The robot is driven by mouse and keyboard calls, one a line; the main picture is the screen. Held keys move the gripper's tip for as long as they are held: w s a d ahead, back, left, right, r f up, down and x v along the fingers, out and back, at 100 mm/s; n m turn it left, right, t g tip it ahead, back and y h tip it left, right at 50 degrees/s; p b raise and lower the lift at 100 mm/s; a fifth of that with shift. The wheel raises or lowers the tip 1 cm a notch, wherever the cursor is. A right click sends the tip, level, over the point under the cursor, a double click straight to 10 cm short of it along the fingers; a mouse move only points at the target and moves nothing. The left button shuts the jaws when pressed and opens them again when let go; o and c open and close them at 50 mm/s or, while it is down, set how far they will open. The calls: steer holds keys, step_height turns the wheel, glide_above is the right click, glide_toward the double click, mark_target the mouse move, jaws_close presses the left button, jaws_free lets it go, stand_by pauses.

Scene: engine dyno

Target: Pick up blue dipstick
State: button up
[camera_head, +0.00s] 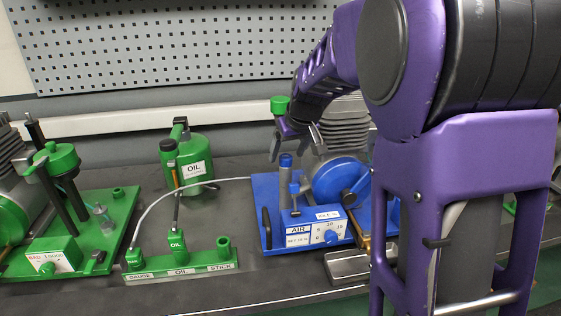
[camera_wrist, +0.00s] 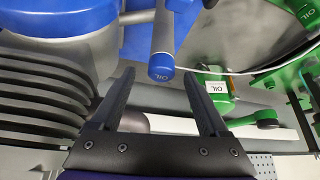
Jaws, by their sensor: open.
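My gripper (camera_head: 296,146) is open and tilted downward just above the dipstick. In the wrist view, the gripper's two dark fingers (camera_wrist: 158,80) are spread apart, with the cap in line with the gap between their tips. I cannot tell how deep the cap is between them. Nothing is held.
A blue AIR gauge box (camera_head: 318,231) sits at the front of the blue base. The grey finned cylinder (camera_wrist: 40,95) lies close beside my gripper. A green OIL can (camera_head: 188,165) and a green stand (camera_head: 180,268) are to the left. Open dark bench (camera_head: 240,285) lies in front.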

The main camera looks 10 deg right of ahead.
mark_target(283, 163)
steer(key=x, duration=0.5)
steer(key=shift+f+b, duration=0.25)
steer(key=shift+b, duration=0.05)
jaws_close()
